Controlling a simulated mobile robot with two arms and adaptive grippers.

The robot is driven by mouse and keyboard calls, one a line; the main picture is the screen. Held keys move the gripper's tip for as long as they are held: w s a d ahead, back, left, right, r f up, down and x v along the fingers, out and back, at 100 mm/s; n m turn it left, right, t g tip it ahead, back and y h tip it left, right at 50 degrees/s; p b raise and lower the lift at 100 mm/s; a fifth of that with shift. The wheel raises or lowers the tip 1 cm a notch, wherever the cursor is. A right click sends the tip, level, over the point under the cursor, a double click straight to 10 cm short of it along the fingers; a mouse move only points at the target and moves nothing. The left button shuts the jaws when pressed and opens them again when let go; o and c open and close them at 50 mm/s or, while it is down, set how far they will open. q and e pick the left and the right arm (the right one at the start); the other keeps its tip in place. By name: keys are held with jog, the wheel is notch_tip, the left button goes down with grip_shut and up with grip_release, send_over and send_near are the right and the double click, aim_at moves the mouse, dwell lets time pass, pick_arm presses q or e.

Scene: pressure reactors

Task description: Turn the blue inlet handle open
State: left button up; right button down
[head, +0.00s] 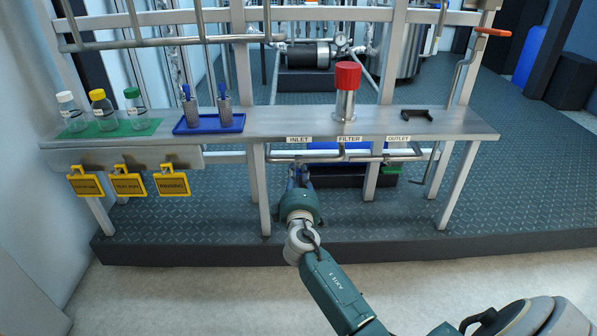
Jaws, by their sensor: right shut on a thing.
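The INLET label (299,139) is on the front edge of the steel shelf, above a horizontal pipe (330,158). My right gripper (299,174) is below that label, at the pipe, reaching in from the front. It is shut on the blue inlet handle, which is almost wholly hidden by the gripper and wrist. The handle's exact angle cannot be told. My left gripper is not in view.
The steel shelf (270,125) carries a red-capped filter (347,90), a blue tray (209,124), a green mat with bottles (105,130) and a black bracket (403,114). Yellow tags (128,185) hang at left. Shelf legs stand on both sides of my right arm.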

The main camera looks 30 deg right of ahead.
jog(key=shift+a+n, duration=0.1)
jog(key=shift+n, duration=0.9)
jog(key=shift+f+n+p, duration=0.15)
jog(key=shift+n+p, duration=0.25)
jog(key=shift+n, duration=0.1)
jog(key=c, duration=1.6)
grip_release()
jog(key=shift+c, duration=0.2)
jog(key=v, duration=1.2)
